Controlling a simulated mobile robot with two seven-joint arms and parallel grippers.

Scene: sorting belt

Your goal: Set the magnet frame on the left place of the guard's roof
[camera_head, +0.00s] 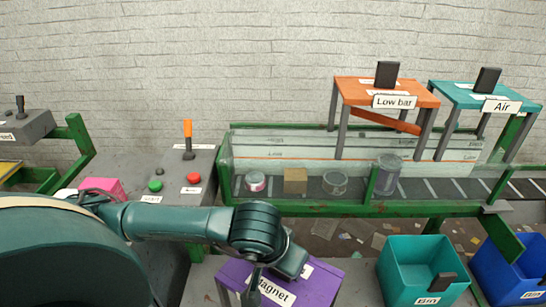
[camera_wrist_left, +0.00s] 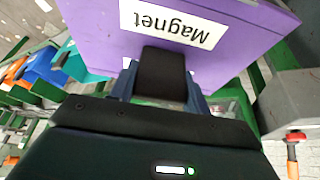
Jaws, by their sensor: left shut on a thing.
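The purple magnet frame (camera_head: 318,288) with its "Magnet" label is at the bottom centre of the head view, in front of the belt. My left gripper (camera_wrist_left: 163,85) is shut on its black handle (camera_wrist_left: 162,72). The frame's purple top (camera_wrist_left: 225,60) fills the upper part of the left wrist view. In the head view my arm hides part of it, and its lower end is cut off. The clear guard (camera_head: 240,146) with green edges stands over the belt behind it. The left part of its roof is bare. My right gripper is not in view.
The orange "Low bar" frame (camera_head: 350,92) and teal "Air" frame (camera_head: 450,97) stand on the guard, to the right. Several cans and a brown box (camera_head: 295,181) sit inside. A teal bin (camera_head: 400,272) and blue bin (camera_head: 500,285) are at front right. A lever (camera_head: 187,135) rises left of the guard.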

